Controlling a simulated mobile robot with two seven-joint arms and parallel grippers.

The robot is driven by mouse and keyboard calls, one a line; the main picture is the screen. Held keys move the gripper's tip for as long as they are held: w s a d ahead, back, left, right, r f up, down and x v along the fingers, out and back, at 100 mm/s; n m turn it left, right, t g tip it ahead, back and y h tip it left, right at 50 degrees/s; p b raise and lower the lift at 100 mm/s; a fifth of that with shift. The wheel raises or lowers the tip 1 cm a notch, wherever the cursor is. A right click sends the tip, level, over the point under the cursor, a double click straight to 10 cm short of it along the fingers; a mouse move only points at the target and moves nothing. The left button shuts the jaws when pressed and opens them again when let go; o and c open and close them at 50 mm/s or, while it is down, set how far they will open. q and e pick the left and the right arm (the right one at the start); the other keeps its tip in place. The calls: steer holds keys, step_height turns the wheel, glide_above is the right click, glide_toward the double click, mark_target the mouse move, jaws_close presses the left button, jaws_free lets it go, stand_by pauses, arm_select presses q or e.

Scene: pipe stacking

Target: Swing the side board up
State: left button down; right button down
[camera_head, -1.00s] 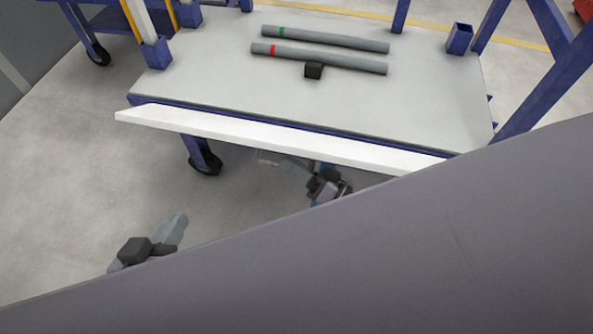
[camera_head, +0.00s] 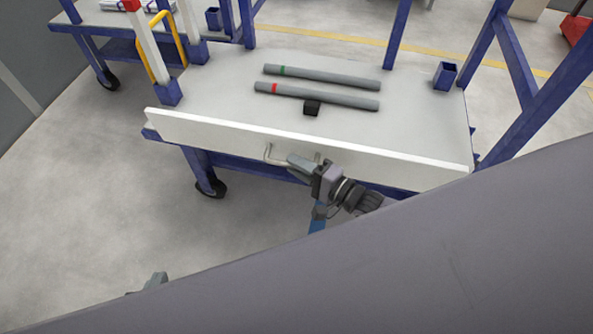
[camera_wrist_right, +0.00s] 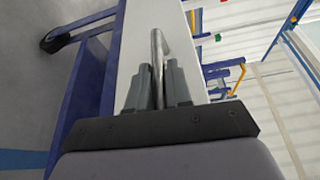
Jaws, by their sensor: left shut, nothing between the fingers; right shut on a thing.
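The side board (camera_head: 220,137) is the long white panel along the near edge of the table. Its outer face, with a metal bar handle (camera_head: 268,154), is turned toward me, and the board stands roughly upright. My right gripper (camera_head: 297,163) is shut on that handle near the board's middle. In the right wrist view the handle's bar (camera_wrist_right: 157,55) lies between the two fingers (camera_wrist_right: 158,88), close against the white board (camera_wrist_right: 190,52). My left gripper (camera_head: 155,281) is low at the left, apart from the board; only its tip shows, the rest hidden behind my own body.
Two grey pipes, one with a green band (camera_head: 320,76) and one with a red band (camera_head: 320,97), lie on the tabletop (camera_head: 215,100). A small black block (camera_head: 311,108) is beside them. Blue posts stand at the table's right. Open floor lies to the left.

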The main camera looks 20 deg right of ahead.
steer(key=shift+w+d+r, duration=0.2)
steer(key=shift+w+d, duration=0.05)
steer(key=shift+w, duration=0.05)
arm_select(q)
steer(key=shift+a, duration=0.15)
arm_select(e)
steer(key=shift+w+d+r, duration=0.1)
steer(key=shift+w+d, duration=0.05)
steer(key=c, duration=1.1)
jaws_free()
arm_select(q)
steer(key=shift+f, duration=0.1)
steer(key=shift+s+a+f+g+p, duration=0.35)
steer(key=shift+s+a+p, duration=0.25)
steer(key=shift+p, duration=0.15)
arm_select(e)
steer(key=v, duration=0.7)
